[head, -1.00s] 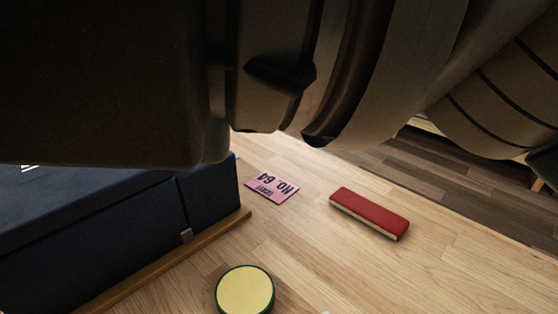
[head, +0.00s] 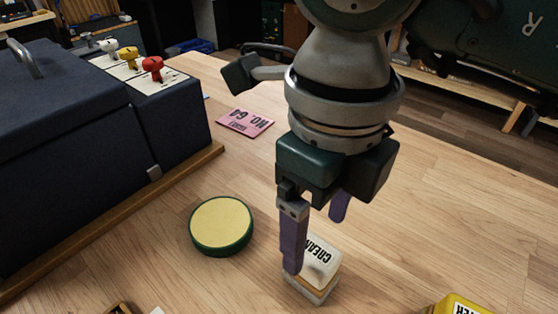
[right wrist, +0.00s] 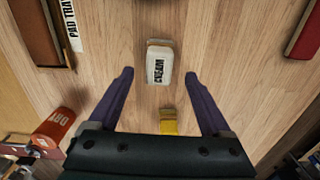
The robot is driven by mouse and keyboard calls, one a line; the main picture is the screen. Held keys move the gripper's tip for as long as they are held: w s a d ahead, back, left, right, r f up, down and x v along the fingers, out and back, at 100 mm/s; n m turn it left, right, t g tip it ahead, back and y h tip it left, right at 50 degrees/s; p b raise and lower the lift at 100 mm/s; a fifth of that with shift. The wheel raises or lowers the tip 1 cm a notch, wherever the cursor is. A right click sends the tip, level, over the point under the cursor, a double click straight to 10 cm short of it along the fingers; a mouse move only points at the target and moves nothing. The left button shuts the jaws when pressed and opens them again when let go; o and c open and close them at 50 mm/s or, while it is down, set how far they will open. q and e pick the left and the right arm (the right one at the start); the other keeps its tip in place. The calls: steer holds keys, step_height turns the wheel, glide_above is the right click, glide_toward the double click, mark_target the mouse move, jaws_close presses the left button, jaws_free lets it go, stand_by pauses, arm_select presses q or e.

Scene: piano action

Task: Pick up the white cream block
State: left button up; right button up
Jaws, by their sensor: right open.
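The white cream block (head: 322,268) is a small pale block with black "CREAM" lettering, on the wooden table at the lower middle of the head view. My right gripper (head: 316,243) points down over it, and one purple finger covers part of its left side. In the right wrist view the block (right wrist: 160,63) lies near the line between the open fingertips (right wrist: 158,75), slightly beyond them. The fingers are apart and hold nothing. Whether they reach down to the block's height is unclear. My left gripper is not in view.
A round green tin with yellow top (head: 221,225) stands left of the block. A yellow item (head: 460,304) is at lower right. A dark blue case (head: 90,140) fills the left. A pink ticket (head: 245,122) lies behind. The wrist view shows an orange "DRY" container (right wrist: 52,128) and a red block (right wrist: 306,35).

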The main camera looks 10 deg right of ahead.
mark_target(315, 250)
step_height(315, 250, down, 5)
steer(key=shift+s+r, duration=0.15)
steer(key=shift+c, duration=0.3)
jaws_close()
stand_by(0.3)
